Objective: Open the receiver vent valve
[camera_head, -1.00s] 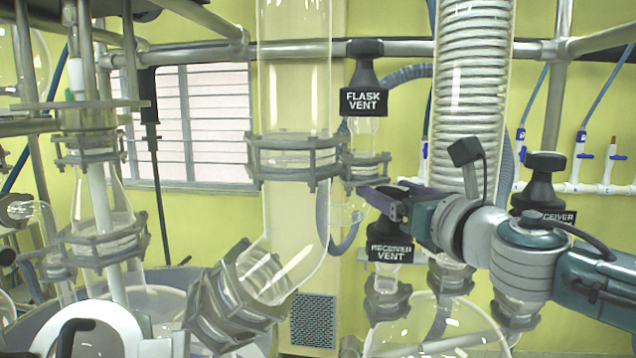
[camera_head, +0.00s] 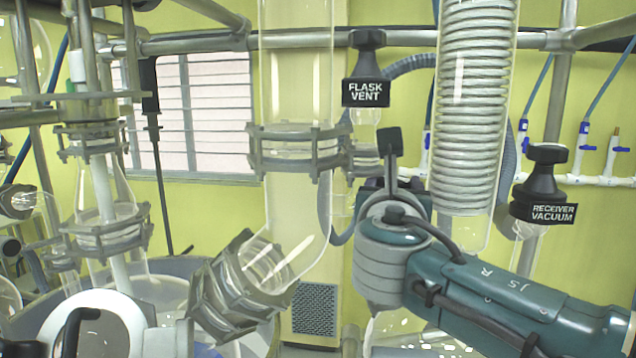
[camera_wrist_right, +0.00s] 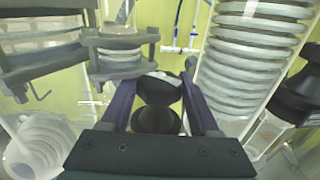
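The receiver vent valve is hidden behind my right arm in the head view. In the right wrist view a black valve knob (camera_wrist_right: 158,92), most likely the receiver vent, stands between the fingers of my right gripper (camera_wrist_right: 160,90). The fingers are apart, one on each side of the knob. I cannot tell whether they touch it. In the head view only a bit of this gripper (camera_head: 372,184) shows behind the wrist, below the flask vent valve (camera_head: 366,72). My left gripper is not in view.
The receiver vacuum valve (camera_head: 541,188) stands to the right, above my right forearm. A clear glass column (camera_head: 297,90) with a metal clamp (camera_head: 292,150) is left of the wrist. A coiled glass condenser (camera_head: 475,110) rises right of it. Metal rails (camera_head: 400,38) run behind.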

